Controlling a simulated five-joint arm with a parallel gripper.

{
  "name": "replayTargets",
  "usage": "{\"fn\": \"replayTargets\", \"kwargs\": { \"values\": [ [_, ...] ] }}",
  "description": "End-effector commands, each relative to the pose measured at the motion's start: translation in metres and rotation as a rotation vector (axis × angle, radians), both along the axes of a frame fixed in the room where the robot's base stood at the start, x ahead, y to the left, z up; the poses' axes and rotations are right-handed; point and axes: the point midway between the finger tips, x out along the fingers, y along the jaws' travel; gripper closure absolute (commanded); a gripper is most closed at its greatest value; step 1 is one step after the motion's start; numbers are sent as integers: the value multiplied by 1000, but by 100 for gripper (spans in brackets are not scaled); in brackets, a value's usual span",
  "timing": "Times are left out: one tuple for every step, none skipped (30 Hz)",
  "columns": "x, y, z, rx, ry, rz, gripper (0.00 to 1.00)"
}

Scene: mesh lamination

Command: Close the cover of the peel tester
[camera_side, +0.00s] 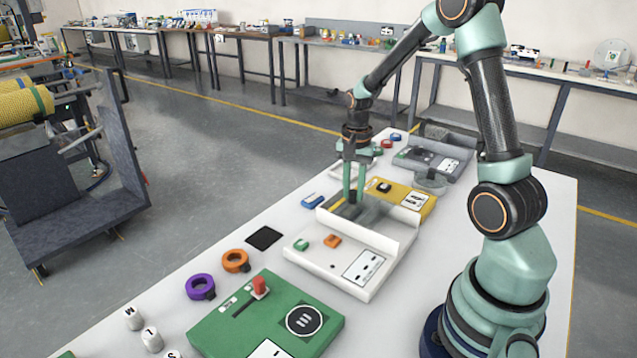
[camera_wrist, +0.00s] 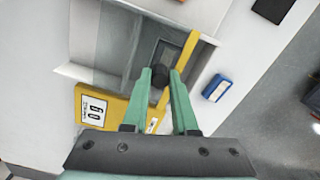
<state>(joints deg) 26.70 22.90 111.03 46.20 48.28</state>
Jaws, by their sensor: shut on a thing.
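A yellow device (camera_side: 408,199), which looks like the peel tester, stands mid-table with a white label and a dark knob on its right part. It also shows in the wrist view (camera_wrist: 100,106). A see-through grey cover (camera_side: 376,212) lies over its left part, beside a yellow edge strip (camera_wrist: 189,50). I cannot tell the cover's exact tilt. My gripper (camera_side: 352,192) points down and is shut on a dark knob at the cover. The knob (camera_wrist: 158,77) sits between my green fingertips in the wrist view. My fingers hide part of it.
A white device (camera_side: 330,262) with green and orange parts stands directly in front. A green device (camera_side: 235,325) is nearer. A grey device (camera_side: 430,158) stands behind. A blue object (camera_side: 312,201) lies left of the cover; it also shows in the wrist view (camera_wrist: 216,88). A dark pad (camera_side: 264,237) lies on the table.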

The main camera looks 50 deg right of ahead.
Motion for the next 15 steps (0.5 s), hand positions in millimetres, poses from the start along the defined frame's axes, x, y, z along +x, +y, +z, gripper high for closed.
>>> {"fn": "replayTargets", "kwargs": {
  "values": [
    [12,0,1,-3,-6,2,100],
    [17,-1,1,-3,-6,1,100],
    [22,-1,1,-3,-5,1,100],
    [27,-1,1,-3,-6,1,100],
    [30,-1,1,-3,-6,1,100],
    [35,-1,1,-3,-6,0,100],
    [37,-1,1,-3,-6,0,100],
    [39,0,1,-3,-5,0,100],
    [41,-1,1,-3,-6,-1,100],
    [43,-1,1,-3,-7,-1,100],
    [44,-1,1,-3,-7,-1,100],
    [44,-1,1,-4,-8,-1,100],
    [45,-1,1,-4,-9,-1,100],
    [45,-1,2,-4,-11,0,100],
    [46,-1,2,-5,-12,0,100]
  ]
}}
